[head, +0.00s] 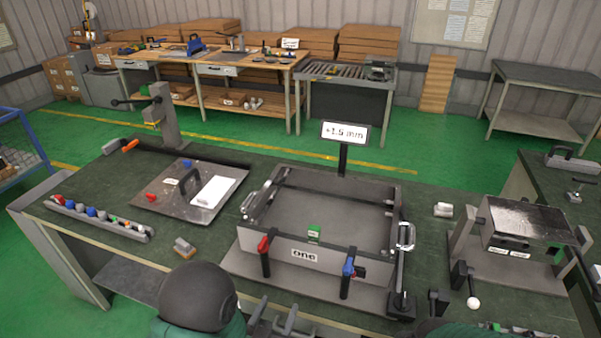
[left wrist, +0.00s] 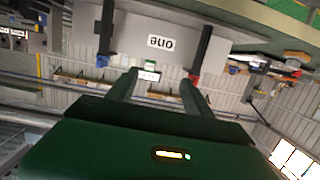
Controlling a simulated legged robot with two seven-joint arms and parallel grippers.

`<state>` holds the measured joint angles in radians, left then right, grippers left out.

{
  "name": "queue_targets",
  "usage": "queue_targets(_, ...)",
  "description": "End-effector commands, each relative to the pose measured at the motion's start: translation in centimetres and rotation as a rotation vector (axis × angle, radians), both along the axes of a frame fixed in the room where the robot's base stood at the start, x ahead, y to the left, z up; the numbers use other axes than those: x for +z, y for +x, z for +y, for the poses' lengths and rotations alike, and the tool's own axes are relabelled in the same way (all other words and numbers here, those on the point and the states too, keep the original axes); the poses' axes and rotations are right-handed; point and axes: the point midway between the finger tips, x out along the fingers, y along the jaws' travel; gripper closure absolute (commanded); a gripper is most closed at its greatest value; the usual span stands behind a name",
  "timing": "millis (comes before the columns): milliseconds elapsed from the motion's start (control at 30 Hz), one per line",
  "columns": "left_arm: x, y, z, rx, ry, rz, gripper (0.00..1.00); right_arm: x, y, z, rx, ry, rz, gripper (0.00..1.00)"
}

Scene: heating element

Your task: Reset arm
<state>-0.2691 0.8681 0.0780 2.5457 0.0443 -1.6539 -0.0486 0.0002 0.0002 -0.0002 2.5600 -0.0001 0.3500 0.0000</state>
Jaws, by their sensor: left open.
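My left gripper (head: 275,318) is at the bottom edge of the head view, in front of the bench's near edge. Its two grey fingers are apart with nothing between them. They also show in the left wrist view (left wrist: 158,88), spread toward the fixture, which appears upside down there. The grey box fixture labelled ONE (head: 315,262) stands on the bench beyond the gripper, apart from it. It has a red-handled lever (head: 264,245) and a blue-handled lever (head: 348,268) at its front. A green block (head: 314,233) sits at the front wall. My right gripper is out of view.
A sign reading +1.5 mm (head: 345,133) stands behind the fixture. A small block (head: 184,247) lies near the front edge.

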Motion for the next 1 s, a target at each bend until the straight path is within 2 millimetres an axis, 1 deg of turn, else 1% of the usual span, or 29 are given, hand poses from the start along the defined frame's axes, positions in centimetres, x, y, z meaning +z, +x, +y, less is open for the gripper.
queue_targets(100,-0.4,0.7,1.0,0.018,0.023,0.082,0.41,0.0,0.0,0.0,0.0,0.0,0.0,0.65)
queue_targets(200,-0.8,1.0,2.1,0.037,0.047,0.175,0.41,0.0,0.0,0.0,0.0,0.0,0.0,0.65)
queue_targets(267,-1.1,1.0,2.9,0.052,0.063,0.241,0.41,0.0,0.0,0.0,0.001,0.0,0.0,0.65)
queue_targets(367,-1.4,0.6,4.8,0.085,0.093,0.377,0.41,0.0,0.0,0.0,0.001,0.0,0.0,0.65)
queue_targets(467,-1.4,-1.1,7.5,0.131,0.124,0.562,0.41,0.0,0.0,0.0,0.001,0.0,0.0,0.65)
queue_targets(500,-1.2,-2.4,8.7,0.153,0.135,0.647,0.41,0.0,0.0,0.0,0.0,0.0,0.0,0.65)
queue_targets(567,-0.8,-4.6,10.4,0.183,0.148,0.771,0.41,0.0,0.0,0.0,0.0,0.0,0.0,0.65)
queue_targets(600,-0.4,-6.3,11.4,0.201,0.154,0.849,0.41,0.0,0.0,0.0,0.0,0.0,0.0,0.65)
queue_targets(700,0.7,-10.2,13.1,0.236,0.161,1.008,0.41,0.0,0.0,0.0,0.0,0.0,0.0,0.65)
queue_targets(800,1.4,-12.6,13.9,0.255,0.163,1.101,0.41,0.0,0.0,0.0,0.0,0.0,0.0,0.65)
queue_targets(900,1.6,-13.5,14.2,0.261,0.164,1.137,0.41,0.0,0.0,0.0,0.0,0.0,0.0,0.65)
queue_targets(1000,1.6,-13.5,14.2,0.261,0.164,1.137,0.41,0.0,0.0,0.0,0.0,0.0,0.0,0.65)
